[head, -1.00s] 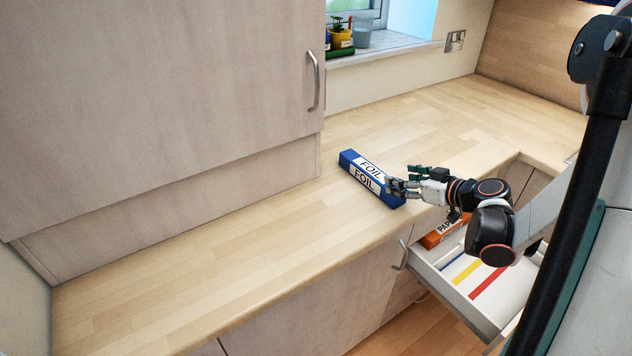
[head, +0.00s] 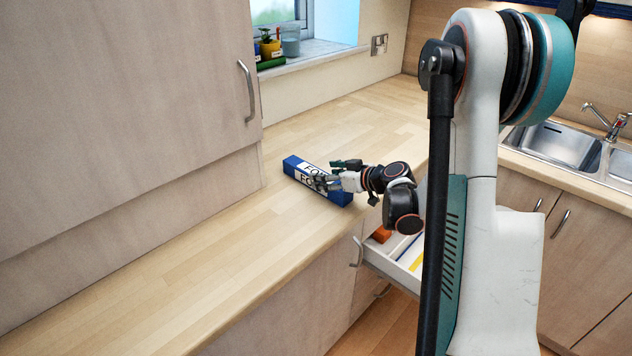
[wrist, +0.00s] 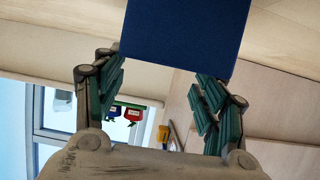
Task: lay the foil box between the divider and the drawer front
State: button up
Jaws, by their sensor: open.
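The blue foil box (head: 296,167) with white FOIL labels lies on the wooden worktop, near its front edge. My gripper (head: 328,172) is open at the box's right part, its fingers over the label. In the wrist view the blue box (wrist: 185,32) fills the top middle, between the two spread fingers (wrist: 160,95); I cannot tell whether they touch it. The open drawer (head: 376,262) is below the worktop, right of the box, partly hidden by my arm.
A wall cupboard (head: 120,100) hangs over the worktop's left part. A window sill (head: 310,52) with a yellow pot and a glass is behind. A sink (head: 560,145) is at the right. The worktop left of the foil box is clear.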

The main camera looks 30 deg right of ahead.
jog(key=b+x, duration=0.2)
jog(key=x, duration=0.3)
jog(key=shift+d+f, duration=0.1)
jog(key=shift+d, duration=0.1)
jog(key=c, duration=1.4)
